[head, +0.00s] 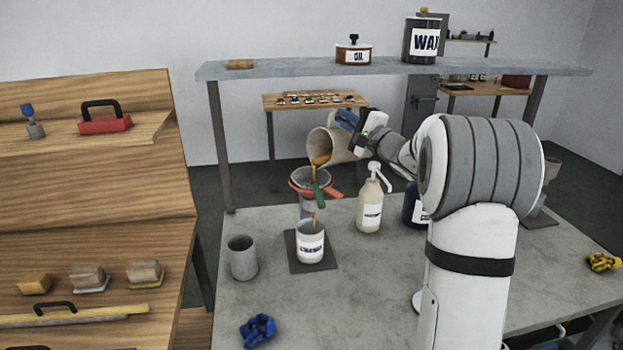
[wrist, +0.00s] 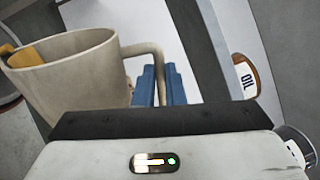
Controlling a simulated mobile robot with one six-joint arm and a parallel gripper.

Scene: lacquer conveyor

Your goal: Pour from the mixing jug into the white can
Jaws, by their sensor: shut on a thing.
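The beige mixing jug (head: 345,148) is tipped to the left above the table, and amber liquid runs from its lip. My gripper (head: 347,120) is shut on the jug's handle. In the wrist view the blue fingers (wrist: 160,88) close around the handle (wrist: 157,60) of the jug (wrist: 85,80), with amber liquid at its rim. The stream falls into a strainer-like funnel (head: 300,183) with orange and green parts. A thin amber stream shows below it, reaching the white can (head: 311,246). The can stands upright on a dark square mat (head: 325,266). Its fill level is hidden.
A grey cup (head: 242,260) stands left of the can. A pump bottle (head: 370,208) and dark blue container (head: 411,207) stand to the right. A raised shelf (head: 290,68) holds oil and wax containers. A blue cloth (head: 258,330) lies at the front; a yellow one (head: 602,262) lies far right.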

